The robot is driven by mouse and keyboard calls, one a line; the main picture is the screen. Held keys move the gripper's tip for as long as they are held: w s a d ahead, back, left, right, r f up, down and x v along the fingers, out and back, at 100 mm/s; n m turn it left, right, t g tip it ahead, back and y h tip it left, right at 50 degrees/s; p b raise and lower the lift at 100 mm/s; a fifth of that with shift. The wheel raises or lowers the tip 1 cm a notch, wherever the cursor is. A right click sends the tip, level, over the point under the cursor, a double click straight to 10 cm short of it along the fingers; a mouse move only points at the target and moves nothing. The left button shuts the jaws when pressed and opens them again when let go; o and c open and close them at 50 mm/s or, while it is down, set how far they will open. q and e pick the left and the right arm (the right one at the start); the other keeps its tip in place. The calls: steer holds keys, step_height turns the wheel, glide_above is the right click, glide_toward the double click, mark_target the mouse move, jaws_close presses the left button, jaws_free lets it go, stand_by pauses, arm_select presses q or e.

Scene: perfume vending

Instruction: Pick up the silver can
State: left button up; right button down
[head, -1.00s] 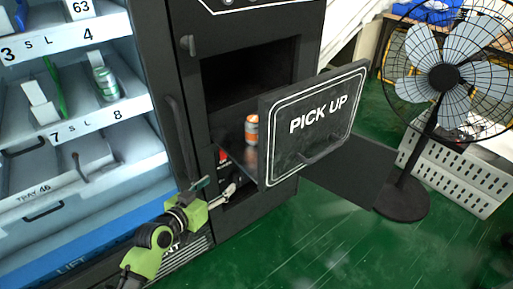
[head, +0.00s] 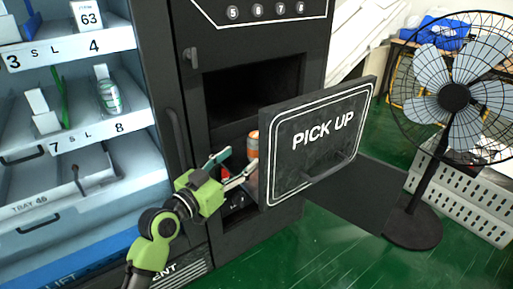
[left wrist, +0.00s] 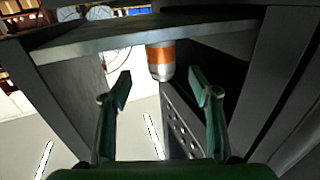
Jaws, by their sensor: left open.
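The silver can with an orange band (head: 253,142) stands in the pick-up bay of the vending machine, just behind the open "PICK UP" door (head: 318,142). The door's edge and my fingers hide part of it in the head view. My left gripper (head: 236,165) is open and empty, at the bay's mouth just left of the can. In the left wrist view, the picture is turned over and the can (left wrist: 161,60) shows ahead, between and beyond the two fingertips (left wrist: 159,90). The fingers appear apart from it. My right gripper is not in view.
The bay's dark opening (head: 250,90) lies above and behind the can. The open door stands close on the right. Shelves with several goods (head: 75,120) are at the left. A black fan (head: 453,98) stands at the right on the green floor.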

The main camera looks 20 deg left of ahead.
mark_target(251, 147)
arm_select(q)
steer(key=x, duration=0.8)
steer(key=shift+w+r+b, duration=0.25)
steer(key=shift+w+b, duration=0.05)
steer(key=shift+w, duration=0.25)
steer(key=c, duration=1.3)
steer(key=shift+c, duration=0.2)
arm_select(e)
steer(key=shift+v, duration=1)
